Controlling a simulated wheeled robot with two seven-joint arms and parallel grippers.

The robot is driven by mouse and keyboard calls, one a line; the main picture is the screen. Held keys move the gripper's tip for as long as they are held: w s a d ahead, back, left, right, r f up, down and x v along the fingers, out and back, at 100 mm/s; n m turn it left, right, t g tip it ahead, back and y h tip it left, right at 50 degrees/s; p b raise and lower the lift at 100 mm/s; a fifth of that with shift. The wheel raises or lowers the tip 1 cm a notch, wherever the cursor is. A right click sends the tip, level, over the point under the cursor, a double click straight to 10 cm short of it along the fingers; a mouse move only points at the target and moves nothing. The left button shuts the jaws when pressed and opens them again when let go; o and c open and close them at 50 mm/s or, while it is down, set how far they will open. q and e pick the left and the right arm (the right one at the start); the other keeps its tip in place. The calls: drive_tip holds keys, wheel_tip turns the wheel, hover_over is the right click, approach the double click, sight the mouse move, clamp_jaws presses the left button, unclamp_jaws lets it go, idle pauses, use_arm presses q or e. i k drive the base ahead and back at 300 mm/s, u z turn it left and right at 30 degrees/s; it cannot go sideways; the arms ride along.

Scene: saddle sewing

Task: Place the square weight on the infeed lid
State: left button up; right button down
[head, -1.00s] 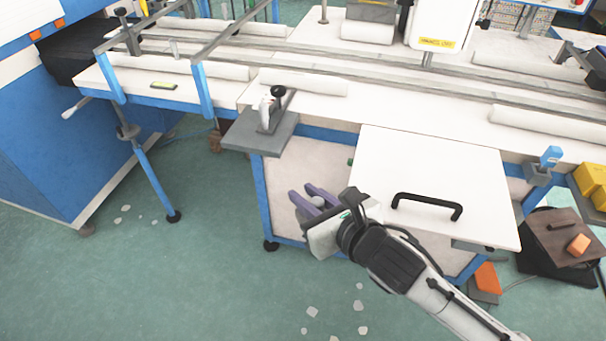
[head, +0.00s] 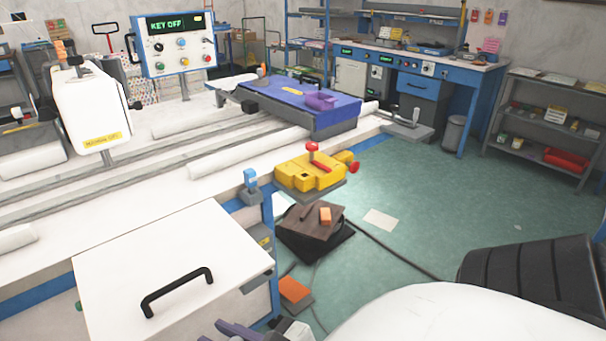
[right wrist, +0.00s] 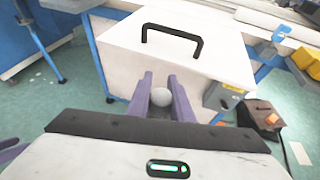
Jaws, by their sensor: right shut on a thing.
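My right gripper (head: 228,328) shows in part at the bottom of the head view, just below the front edge of the white lid with a black handle (head: 215,237). In the right wrist view its purple fingers (right wrist: 162,82) are shut on a small pale rounded thing (right wrist: 160,97). This may be part of the square weight; I see no square shape on it. The lid (right wrist: 130,58) lies beyond the fingertips and its top is bare except for the handle. A purple piece at the left edge of the wrist view may be my left gripper (right wrist: 10,150).
A yellow block with red knobs (head: 310,172) stands on a bracket right of the lid. A small blue clamp (head: 250,185) sits at the table edge. A brown pedal box (head: 310,221) and an orange pedal (head: 294,290) are on the floor. Long rails cross the table behind.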

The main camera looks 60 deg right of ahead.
sight(294, 91)
drive_tip(key=z, duration=3.1)
drive_tip(key=i, duration=2.85)
drive_tip(key=u, duration=2.9)
